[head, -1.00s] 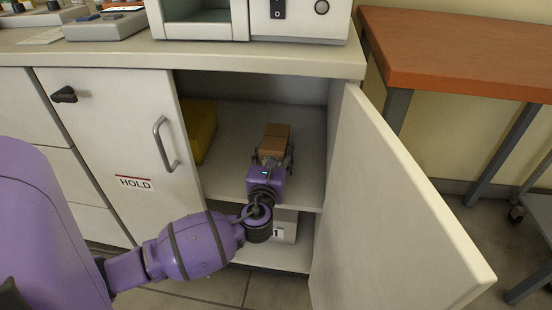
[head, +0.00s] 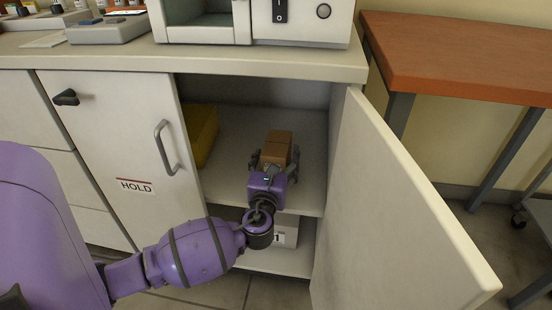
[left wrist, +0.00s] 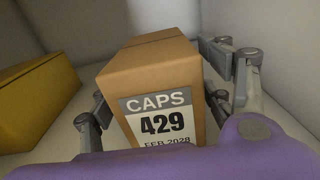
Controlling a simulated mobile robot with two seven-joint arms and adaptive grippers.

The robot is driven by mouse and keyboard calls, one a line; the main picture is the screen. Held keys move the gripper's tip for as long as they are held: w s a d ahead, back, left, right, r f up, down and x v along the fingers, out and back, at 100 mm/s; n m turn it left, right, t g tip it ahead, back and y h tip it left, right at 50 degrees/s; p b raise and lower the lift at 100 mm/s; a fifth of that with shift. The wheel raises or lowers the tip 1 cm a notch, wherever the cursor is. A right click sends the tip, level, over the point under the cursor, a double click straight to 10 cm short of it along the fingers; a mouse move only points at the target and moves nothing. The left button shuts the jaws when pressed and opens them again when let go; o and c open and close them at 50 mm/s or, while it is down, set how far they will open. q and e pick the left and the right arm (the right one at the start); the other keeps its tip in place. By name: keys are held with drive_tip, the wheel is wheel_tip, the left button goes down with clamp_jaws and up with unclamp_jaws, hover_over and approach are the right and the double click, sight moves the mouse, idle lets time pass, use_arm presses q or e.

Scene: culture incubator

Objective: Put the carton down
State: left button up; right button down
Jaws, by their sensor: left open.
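The brown carton (head: 277,146) stands on the upper shelf (head: 233,185) inside the open cabinet. In the left wrist view the carton (left wrist: 150,72) shows a label reading CAPS 429. My left gripper (head: 275,165) is open, with its fingers spread on either side of the carton's near end. In the left wrist view the fingers (left wrist: 165,105) flank the carton; a gap shows on the left side, and whether the right finger touches is hard to tell. My right gripper is not in view.
A yellow box (head: 200,133) stands left of the carton on the same shelf. The open cabinet door (head: 400,210) bounds the right side. A white labelled box (head: 286,232) sits on the lower shelf. The counter edge (head: 250,65) is above.

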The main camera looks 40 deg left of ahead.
use_arm(q)
drive_tip(key=p+v, duration=0.3)
drive_tip(key=v, duration=0.8)
drive_tip(key=shift+s+d, duration=0.15)
drive_tip(key=shift+s, duration=0.2)
drive_tip(key=shift+f, duration=0.1)
